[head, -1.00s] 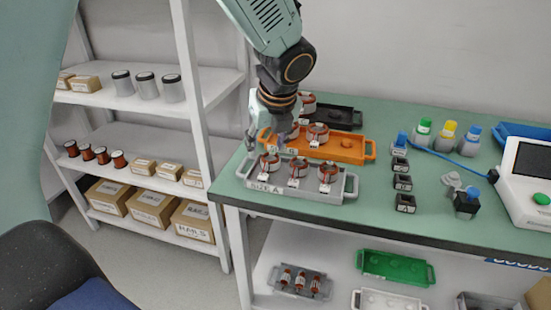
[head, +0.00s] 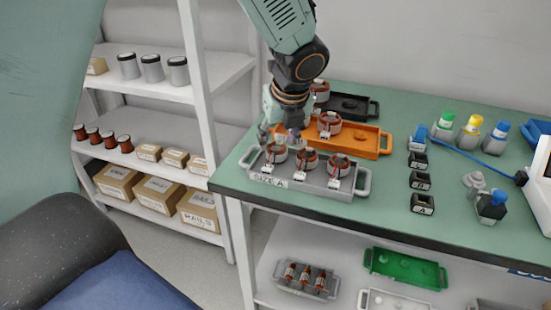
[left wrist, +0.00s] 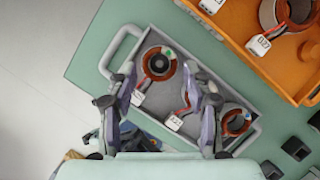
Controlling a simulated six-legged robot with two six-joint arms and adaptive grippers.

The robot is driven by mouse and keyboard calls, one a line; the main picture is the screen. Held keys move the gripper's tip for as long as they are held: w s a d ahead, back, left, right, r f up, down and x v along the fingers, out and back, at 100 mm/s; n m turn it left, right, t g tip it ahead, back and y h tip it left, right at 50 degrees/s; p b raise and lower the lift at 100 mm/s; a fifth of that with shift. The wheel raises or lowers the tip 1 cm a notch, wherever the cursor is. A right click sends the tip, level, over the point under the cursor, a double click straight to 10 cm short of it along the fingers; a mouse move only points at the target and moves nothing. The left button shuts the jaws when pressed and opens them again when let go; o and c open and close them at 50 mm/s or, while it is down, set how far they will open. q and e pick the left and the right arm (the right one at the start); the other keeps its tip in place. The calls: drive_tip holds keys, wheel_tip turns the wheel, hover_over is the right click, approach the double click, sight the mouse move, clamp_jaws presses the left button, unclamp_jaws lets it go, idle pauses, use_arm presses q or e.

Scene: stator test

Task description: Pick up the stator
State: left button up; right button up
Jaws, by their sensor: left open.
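A grey tray marked SIZE A (head: 268,181) lies near the front left edge of the green table and holds three copper-wound stators with white tags: left (head: 275,153), middle (head: 307,160) and right (head: 339,167). My left gripper (head: 279,135) points down just above and behind the left stator. In the left wrist view my left gripper (left wrist: 160,68) is open, its fingers on either side of one stator (left wrist: 159,64) in the picture. Its height above the stator is unclear. Another stator (left wrist: 235,120) shows to the lower right, partly beside a finger. My right gripper is not in view.
An orange tray (head: 366,141) with a stator (head: 329,123) stands close behind the grey tray, and a black tray (head: 352,104) behind that. Small black blocks (head: 420,181) and capped bottles (head: 468,134) stand to the right. A shelf unit (head: 199,90) stands left of the table.

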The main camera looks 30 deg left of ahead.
sight(278, 146)
use_arm(q)
drive_tip(key=f+b, duration=0.1)
drive_tip(key=f, duration=0.2)
drive_tip(key=shift+a+b, duration=0.2)
drive_tip(key=shift+b, duration=0.15)
drive_tip(key=shift+w+a+f, duration=0.1)
drive_tip(key=shift+w+a, duration=0.1)
drive_tip(key=shift+w, duration=0.15)
drive_tip(key=shift+s+d, duration=0.1)
drive_tip(key=shift+s, duration=0.1)
drive_tip(key=c, duration=0.5)
drive_tip(key=shift+w, duration=0.1)
drive_tip(key=c, duration=0.4)
